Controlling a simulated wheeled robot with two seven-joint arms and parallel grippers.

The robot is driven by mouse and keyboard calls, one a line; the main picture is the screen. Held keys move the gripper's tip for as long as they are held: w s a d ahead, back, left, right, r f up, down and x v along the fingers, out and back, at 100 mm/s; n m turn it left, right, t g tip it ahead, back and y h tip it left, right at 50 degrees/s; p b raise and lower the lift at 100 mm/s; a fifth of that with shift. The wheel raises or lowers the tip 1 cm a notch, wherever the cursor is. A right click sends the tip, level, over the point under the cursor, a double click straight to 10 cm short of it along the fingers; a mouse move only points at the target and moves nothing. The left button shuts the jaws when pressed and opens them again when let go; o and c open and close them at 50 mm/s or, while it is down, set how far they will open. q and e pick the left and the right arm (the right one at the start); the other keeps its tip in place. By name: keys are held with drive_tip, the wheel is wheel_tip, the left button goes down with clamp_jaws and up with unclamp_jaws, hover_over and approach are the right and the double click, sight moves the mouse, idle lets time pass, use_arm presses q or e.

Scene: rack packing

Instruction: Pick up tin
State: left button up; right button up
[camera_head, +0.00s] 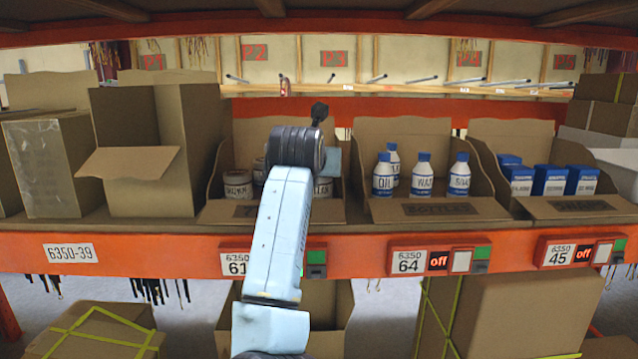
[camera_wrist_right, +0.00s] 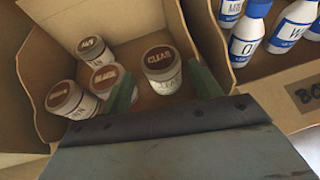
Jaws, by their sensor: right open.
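Several tins with brown lids and white labels stand in an open cardboard bin (camera_head: 225,212) on the shelf. In the head view a tin (camera_head: 237,184) shows left of my right arm and another tin (camera_head: 323,187) right of it. In the right wrist view the tin marked CLEAR (camera_wrist_right: 161,68) stands apart from three other tins, including one marked BLACK (camera_wrist_right: 104,79). My right gripper (camera_wrist_right: 161,78) is open, its two green fingers either side of the CLEAR tin; contact cannot be told. My right arm hides the gripper and the bin's middle in the head view. My left gripper is not in view.
To the right stand a bin with blue-capped white bottles (camera_head: 422,176) and a bin with blue boxes (camera_head: 550,180). Tall cardboard boxes (camera_head: 160,130) stand to the left. The orange shelf edge (camera_head: 150,262) runs across the front, and an upper shelf spans the top.

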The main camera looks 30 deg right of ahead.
sight(324, 190)
drive_tip(key=p+x, duration=0.2)
drive_tip(key=x, duration=0.2)
drive_tip(key=shift+w+f, duration=0.15)
drive_tip(key=shift+f, duration=0.05)
drive_tip(key=shift+w+d+f, duration=0.3)
drive_tip(key=shift+a, duration=0.1)
drive_tip(key=c, duration=0.7)
